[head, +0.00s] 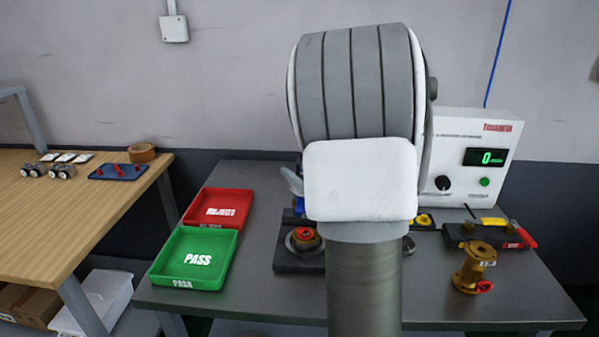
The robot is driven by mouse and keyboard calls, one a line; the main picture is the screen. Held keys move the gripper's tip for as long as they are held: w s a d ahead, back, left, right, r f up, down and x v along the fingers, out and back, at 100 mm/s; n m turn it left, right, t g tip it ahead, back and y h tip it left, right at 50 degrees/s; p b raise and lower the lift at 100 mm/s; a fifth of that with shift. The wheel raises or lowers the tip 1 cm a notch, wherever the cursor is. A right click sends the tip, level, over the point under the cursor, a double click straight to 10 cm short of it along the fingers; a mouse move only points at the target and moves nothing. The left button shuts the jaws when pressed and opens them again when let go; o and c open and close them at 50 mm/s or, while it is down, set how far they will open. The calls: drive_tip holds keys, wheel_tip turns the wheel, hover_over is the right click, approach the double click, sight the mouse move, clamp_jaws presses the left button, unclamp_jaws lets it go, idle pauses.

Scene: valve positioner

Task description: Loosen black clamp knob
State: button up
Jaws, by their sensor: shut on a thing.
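My arm fills the middle of the head view and covers much of the bench. My gripper is hidden behind it, so its jaws and anything between them do not show. A dark fixture base (290,262) shows left of the arm, with a brass part with a red top (304,236) on it. A small dark rounded part (408,245) peeks out right of the arm; I cannot tell whether it is the black clamp knob. No clamp knob can be made out clearly.
A green PASS tray (160,262) and red REJECT tray (243,193) lie at left. A white test box (460,150) reads 0. At right are a brass valve (472,268) and a dark block (459,235) with yellow and red handles.

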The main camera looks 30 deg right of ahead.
clamp_jaws()
drive_tip(key=shift+y, duration=0.3)
